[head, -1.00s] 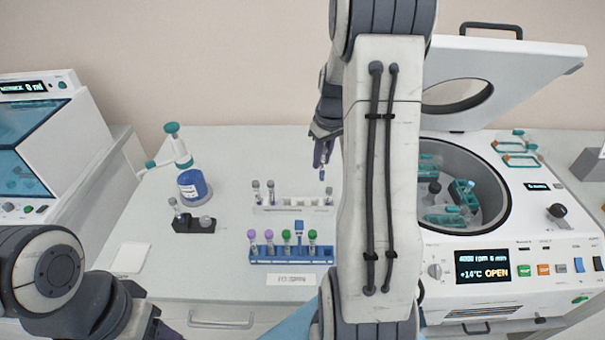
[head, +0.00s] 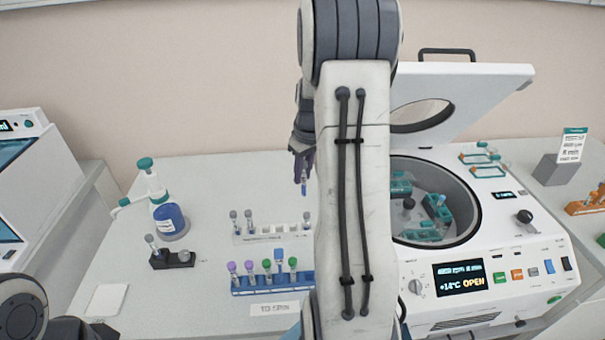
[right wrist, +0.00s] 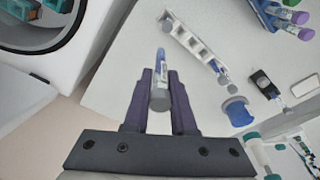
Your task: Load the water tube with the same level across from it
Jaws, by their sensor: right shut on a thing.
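My right gripper (head: 303,158) is shut on a slim tube with a grey cap and a blue lower part (head: 304,184), held above the back right end of the white rack (head: 270,237). In the right wrist view the tube (right wrist: 161,68) sits between the purple fingers (right wrist: 161,88). Two grey-capped tubes (head: 234,221) stand at the rack's left end. The centrifuge (head: 490,290) is at right, its lid (head: 465,100) up and its display reading OPEN. Its rotor bowl (head: 462,205) shows teal buckets (head: 437,207); tube levels are too small to read. My left gripper is out of view.
A blue rack (head: 265,285) with purple- and green-capped tubes stands in front of the white rack. A wash bottle (head: 168,220) and a small black holder (head: 172,259) are at left. Teal-edged frames (head: 487,171) lie on the centrifuge top. My right arm hides the bench's right part.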

